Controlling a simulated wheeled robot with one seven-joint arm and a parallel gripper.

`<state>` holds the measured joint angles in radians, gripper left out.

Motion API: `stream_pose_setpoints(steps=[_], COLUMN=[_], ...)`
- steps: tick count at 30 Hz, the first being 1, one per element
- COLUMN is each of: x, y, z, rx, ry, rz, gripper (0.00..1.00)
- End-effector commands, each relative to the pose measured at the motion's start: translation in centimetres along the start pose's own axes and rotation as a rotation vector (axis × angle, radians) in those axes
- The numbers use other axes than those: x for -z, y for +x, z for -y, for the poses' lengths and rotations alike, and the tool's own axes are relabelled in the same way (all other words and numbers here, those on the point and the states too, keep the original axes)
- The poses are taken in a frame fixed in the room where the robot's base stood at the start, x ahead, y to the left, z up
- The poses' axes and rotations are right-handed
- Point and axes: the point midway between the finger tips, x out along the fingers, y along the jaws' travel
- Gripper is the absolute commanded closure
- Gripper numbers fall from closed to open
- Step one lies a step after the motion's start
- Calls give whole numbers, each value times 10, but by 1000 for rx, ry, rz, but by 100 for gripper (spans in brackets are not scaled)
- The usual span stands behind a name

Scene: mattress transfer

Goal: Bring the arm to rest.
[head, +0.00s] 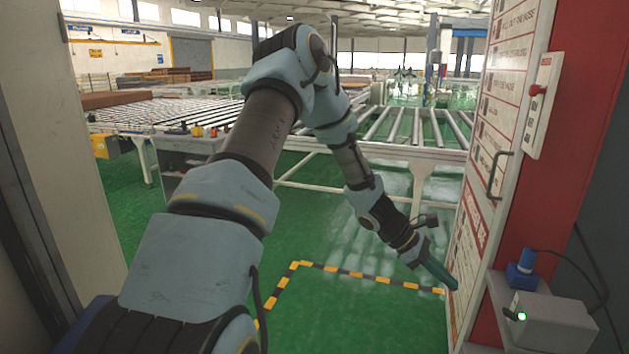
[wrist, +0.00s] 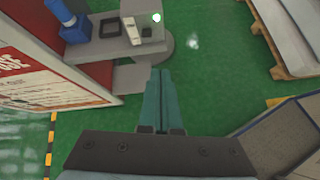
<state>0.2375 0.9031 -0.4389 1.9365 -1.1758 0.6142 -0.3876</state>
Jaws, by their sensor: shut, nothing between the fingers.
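My arm reaches up and forward in the head view, then bends down at its far end. My gripper (head: 442,275) hangs low on the right, beside the lower part of the white door with red lettering (head: 490,150). I cannot tell whether it touches the door. In the wrist view my gripper (wrist: 161,100) shows two teal fingers lying side by side, shut with nothing between them.
A roller conveyor (head: 400,152) crosses the middle. Yellow-black floor tape (head: 360,273) marks the green floor. A grey box with a green light (head: 545,320) is at the lower right, near a red emergency button (head: 537,90). A wooden pallet (wrist: 285,40) shows at the wrist view's upper right.

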Motion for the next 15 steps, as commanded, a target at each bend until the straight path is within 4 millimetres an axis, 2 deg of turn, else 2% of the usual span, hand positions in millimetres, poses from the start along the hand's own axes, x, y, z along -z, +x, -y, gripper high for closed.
stream_pose_setpoints(steps=[1, 9, 15], x=[8, 58, 77], y=[-27, -171, -271], z=[10, 86, 150], rx=[19, 201, 369], ry=[89, 546, 810], rz=[-71, -449, -674], gripper=[100, 100, 100])
